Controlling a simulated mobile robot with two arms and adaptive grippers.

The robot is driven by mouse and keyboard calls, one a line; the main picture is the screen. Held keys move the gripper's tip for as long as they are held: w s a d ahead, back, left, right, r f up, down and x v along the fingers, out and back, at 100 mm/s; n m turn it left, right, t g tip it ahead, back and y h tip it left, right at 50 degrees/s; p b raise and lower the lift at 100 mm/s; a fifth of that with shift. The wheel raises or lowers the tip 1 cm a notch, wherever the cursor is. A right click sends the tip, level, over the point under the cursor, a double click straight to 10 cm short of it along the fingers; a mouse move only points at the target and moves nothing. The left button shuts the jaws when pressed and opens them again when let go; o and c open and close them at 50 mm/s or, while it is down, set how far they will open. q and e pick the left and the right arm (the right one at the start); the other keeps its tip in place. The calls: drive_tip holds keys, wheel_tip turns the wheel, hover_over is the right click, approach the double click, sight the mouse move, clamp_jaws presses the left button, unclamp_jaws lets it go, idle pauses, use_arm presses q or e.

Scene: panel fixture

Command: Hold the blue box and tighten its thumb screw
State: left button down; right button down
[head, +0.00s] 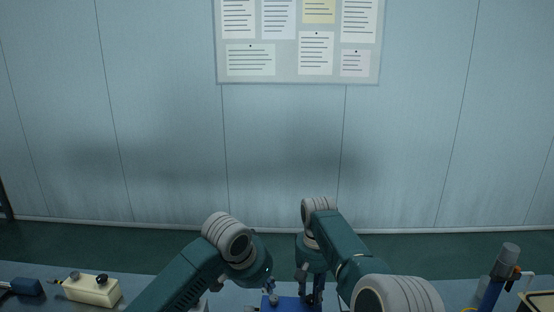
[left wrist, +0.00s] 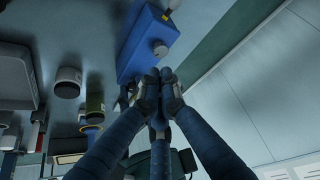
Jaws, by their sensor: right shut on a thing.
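The blue box (head: 288,303) is at the bottom edge of the head view, partly cut off. In the left wrist view the blue box (left wrist: 140,52) shows whole faces, with a round grey thumb screw (left wrist: 160,48) on one side. My right gripper (head: 311,296) is shut on the blue box at its right part in the head view; the contact is mostly hidden. My left gripper (left wrist: 160,75) points at the box, fingertips close together just below the screw in the wrist view. Any gap between its tips is too small to judge.
A cream box (head: 92,290) with dark and grey knobs is at the left of the bench. A blue cylinder with a grey cap (head: 497,275) stands at the right. A notice board (head: 297,78) hangs on the panelled wall. Bench space between the cream box and my left arm looks clear.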

sight(267, 306)
use_arm(q)
drive_tip(key=shift+s+d+f, duration=0.1)
drive_tip(key=shift+d+f, duration=0.05)
drive_tip(key=shift+f, duration=1.6)
drive_tip(key=shift+d+f, duration=0.1)
drive_tip(key=shift+f, duration=1.6)
drive_tip(key=shift+w, duration=0.45)
drive_tip(key=shift+a, duration=0.2)
drive_tip(key=shift+w+a+r, duration=0.1)
drive_tip(key=shift+w+a, duration=0.1)
drive_tip(key=shift+a, duration=0.15)
drive_tip(key=shift+w+a, duration=0.2)
drive_tip(key=shift+s+a, duration=0.25)
drive_tip(key=shift+s, duration=0.05)
